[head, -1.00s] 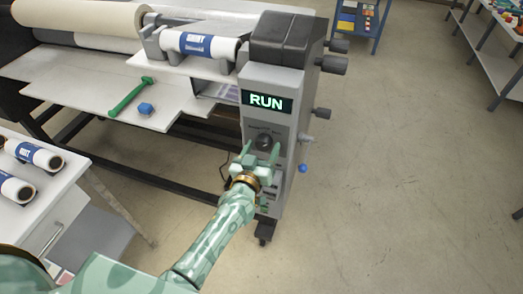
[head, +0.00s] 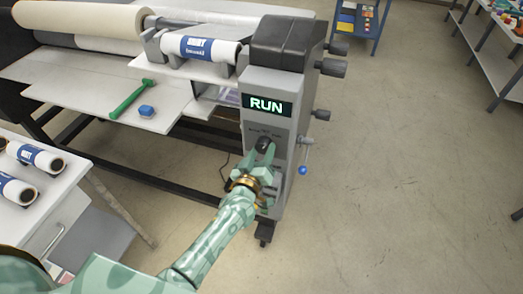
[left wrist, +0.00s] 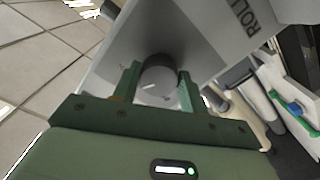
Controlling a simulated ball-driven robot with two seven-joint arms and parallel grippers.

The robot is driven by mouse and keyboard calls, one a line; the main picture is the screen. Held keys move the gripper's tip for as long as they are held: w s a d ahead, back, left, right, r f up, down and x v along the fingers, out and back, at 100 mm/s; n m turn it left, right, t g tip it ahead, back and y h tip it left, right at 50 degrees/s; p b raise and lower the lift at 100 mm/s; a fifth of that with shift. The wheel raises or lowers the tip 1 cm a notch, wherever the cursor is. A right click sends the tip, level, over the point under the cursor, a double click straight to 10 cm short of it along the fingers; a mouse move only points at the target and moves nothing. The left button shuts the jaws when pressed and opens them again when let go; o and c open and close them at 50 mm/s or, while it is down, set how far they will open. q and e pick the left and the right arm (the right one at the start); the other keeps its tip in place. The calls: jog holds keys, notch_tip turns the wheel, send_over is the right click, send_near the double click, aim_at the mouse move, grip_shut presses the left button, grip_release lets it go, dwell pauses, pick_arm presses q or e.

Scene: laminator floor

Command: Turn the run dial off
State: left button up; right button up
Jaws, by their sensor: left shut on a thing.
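The run dial (head: 264,143) is a dark round knob on the grey front panel of the laminator, below a lit display (head: 267,104) that reads RUN. My left gripper (head: 265,153) is at the panel, shut on the dial. In the left wrist view, the dial (left wrist: 158,75) sits between the two green fingers of my left gripper (left wrist: 158,88), with a pale mark on its face. The fingers partly hide the dial in the head view. My right gripper is not in view.
A green-handled tool (head: 131,99) and a blue block (head: 147,109) lie on the laminator's white feed table. White rolls (head: 36,157) lie on a cabinet at left. A small lever with a blue ball (head: 303,170) hangs at the panel's right.

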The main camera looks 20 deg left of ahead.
pick_arm(q)
jog(key=n, duration=0.5)
jog(key=shift+d+p, duration=0.1)
jog(key=shift+p, duration=0.25)
dwell(0.4)
jog(key=o, duration=1)
jog(key=s, duration=1.6)
jog(key=shift+s+a+b, duration=0.2)
jog(key=shift+a+b, duration=0.05)
jog(key=shift+b, duration=0.05)
